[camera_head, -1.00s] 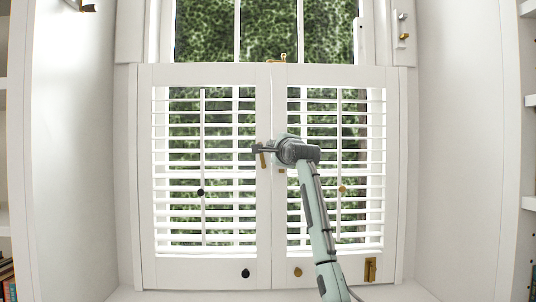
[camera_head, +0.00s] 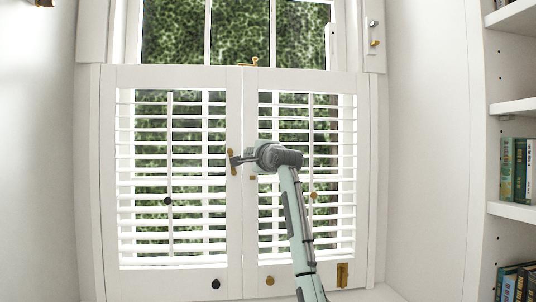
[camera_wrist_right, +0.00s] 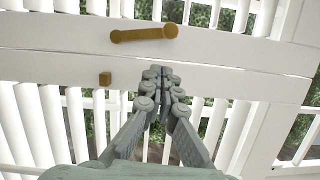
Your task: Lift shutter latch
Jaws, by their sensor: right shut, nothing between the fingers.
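The shutter latch (camera_head: 231,161) is a short brass bar standing nearly upright on the inner stile of the left shutter panel. A small brass block (camera_head: 253,177) sits on the right panel's stile, lower and to the right. My right gripper (camera_head: 235,159) is shut and empty, in front of the seam and overlapping the latch in the head view. In the right wrist view, the latch (camera_wrist_right: 144,33) lies above my shut fingertips (camera_wrist_right: 158,73), with a visible gap, and the block (camera_wrist_right: 105,79) is to their left. My left gripper is out of view.
Another brass fitting (camera_head: 249,62) sits at the top of the seam. Knobs, one dark (camera_head: 215,284) and one brass (camera_head: 270,281), and a brass plate (camera_head: 342,274) are along the bottom rails. Shelves with books (camera_head: 515,170) stand at the right.

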